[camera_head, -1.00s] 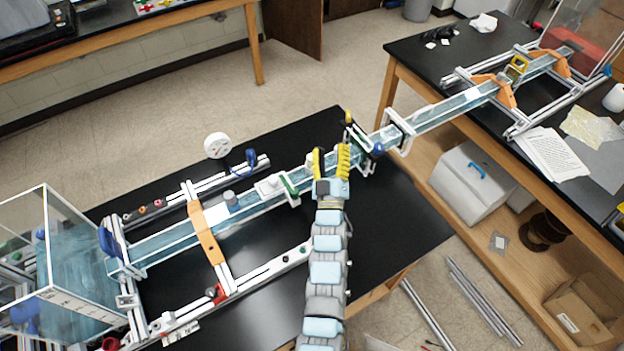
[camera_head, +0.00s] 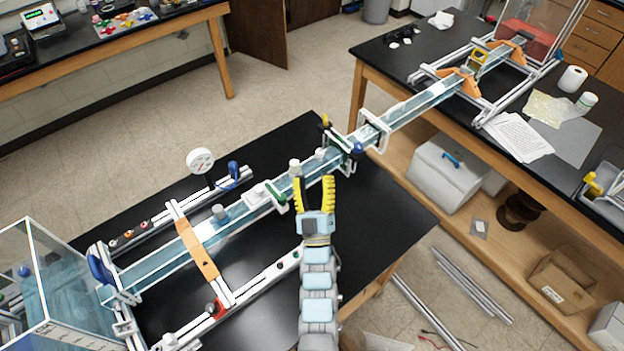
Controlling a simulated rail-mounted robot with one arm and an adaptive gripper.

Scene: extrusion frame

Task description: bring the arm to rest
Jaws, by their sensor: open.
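My gripper (camera_head: 314,182) has yellow fingers that stand apart with nothing held between them. It is over the black table (camera_head: 375,215), its fingertips pointing up the picture toward the long clear channel (camera_head: 262,212). The fingers appear just in front of the channel; whether they touch it cannot be told from this view. A white cylindrical piece (camera_head: 295,167) on the channel shows just beyond the left finger. My arm reaches up from the bottom of the picture.
A clear water tank (camera_head: 60,285) stands at the left end of the channel, with an orange bracket (camera_head: 198,250) and a round gauge (camera_head: 200,161) nearby. The channel runs on to a second table (camera_head: 375,78) at the upper right. Black tabletop right of my arm is clear.

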